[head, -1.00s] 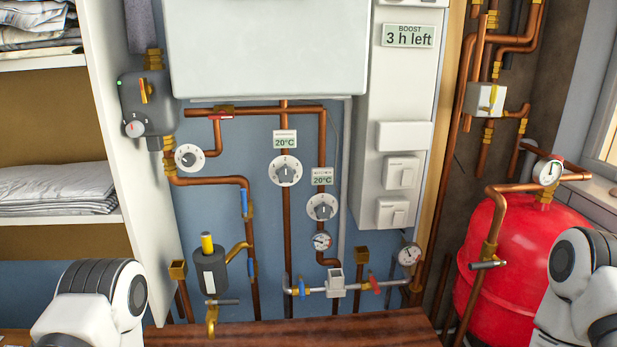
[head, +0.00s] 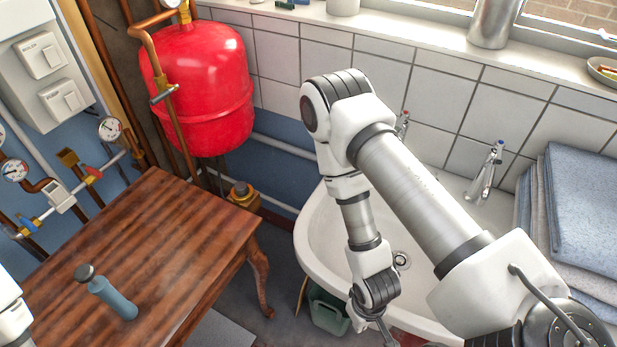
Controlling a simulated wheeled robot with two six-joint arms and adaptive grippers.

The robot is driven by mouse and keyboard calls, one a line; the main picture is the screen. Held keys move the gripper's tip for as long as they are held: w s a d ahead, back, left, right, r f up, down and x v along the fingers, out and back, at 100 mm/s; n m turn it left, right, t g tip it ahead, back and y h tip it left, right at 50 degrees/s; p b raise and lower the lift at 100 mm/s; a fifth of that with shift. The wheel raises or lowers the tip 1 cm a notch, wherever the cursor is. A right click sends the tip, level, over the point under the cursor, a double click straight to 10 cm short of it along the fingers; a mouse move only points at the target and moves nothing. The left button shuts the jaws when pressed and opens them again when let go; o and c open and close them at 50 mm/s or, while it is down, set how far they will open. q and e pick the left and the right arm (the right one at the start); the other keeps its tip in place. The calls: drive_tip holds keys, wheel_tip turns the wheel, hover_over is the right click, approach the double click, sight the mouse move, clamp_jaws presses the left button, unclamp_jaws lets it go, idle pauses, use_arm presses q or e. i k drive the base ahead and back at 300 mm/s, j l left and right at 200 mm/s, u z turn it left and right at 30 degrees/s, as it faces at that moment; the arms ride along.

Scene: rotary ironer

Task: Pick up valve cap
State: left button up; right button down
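I cannot tell for certain which thing is the valve cap. A small dark round cap (head: 239,187) sits on a brass fitting (head: 244,201) low beyond the table's right end. My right arm reaches down in front of the sink. Its gripper (head: 384,334) is only partly in view at the bottom edge, away from both, and its fingers are too cut off to read. My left arm shows only at the left edge; its gripper is out of view.
The wooden table (head: 175,240) is mostly bare. A white sink (head: 318,235) stands at its right, with a green container (head: 330,313) below. A red tank (head: 203,90) and copper pipes stand behind. Folded blue towels (head: 585,215) lie at the right.

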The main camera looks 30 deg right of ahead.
sight(241, 188)
drive_tip(key=z, duration=0.4)
drive_tip(key=k+j+z, duration=0.2)
drive_tip(key=z, duration=0.25)
drive_tip(key=k+j+z, duration=0.1)
drive_tip(key=k+z, duration=0.55)
drive_tip(key=z, duration=0.2)
drive_tip(key=i+j, duration=0.4)
drive_tip(key=i+j+z, duration=0.05)
drive_tip(key=j, duration=0.05)
